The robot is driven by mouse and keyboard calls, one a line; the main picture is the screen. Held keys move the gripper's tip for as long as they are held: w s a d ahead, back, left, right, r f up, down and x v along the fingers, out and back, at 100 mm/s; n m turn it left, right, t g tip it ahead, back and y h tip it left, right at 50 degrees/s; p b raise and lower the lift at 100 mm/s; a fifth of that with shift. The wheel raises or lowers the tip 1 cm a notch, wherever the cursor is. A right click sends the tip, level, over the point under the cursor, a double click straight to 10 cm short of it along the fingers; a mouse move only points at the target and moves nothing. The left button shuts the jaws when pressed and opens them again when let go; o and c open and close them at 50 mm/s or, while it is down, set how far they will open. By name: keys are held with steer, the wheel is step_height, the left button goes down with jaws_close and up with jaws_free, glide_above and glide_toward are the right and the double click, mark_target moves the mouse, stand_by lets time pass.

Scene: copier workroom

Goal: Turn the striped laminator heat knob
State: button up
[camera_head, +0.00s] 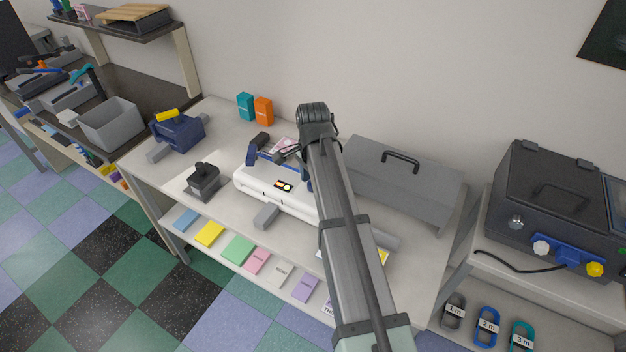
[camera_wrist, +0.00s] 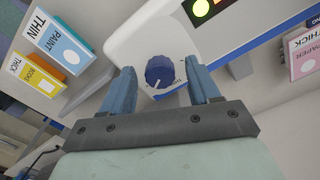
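The heat knob (camera_wrist: 160,72) is a round, dark blue, ribbed dial with a white pointer mark, on the white end panel of the laminator (camera_wrist: 150,35) in the wrist view. In the head view the white laminator (camera_head: 255,187) lies on the workbench, its right part behind my arm. The knob is hidden there. My gripper (camera_wrist: 159,76) is open, with one blue finger on each side of the knob and a visible gap on both sides. I cannot tell how deep the fingertips reach. My gripper is not clearly visible in the head view.
A grey-lidded machine (camera_head: 400,175) stands right of my arm. A black stapler-like device (camera_head: 203,180) and a blue device (camera_head: 178,132) stand at left. Coloured pads (camera_head: 237,248) lie on the lower shelf.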

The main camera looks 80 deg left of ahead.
steer(key=c, duration=1)
steer(key=shift+n, duration=0.3)
steer(key=n, duration=0.5)
steer(key=shift+n, duration=0.3)
steer(key=n, duration=1.2)
steer(key=shift+n, duration=2.8)
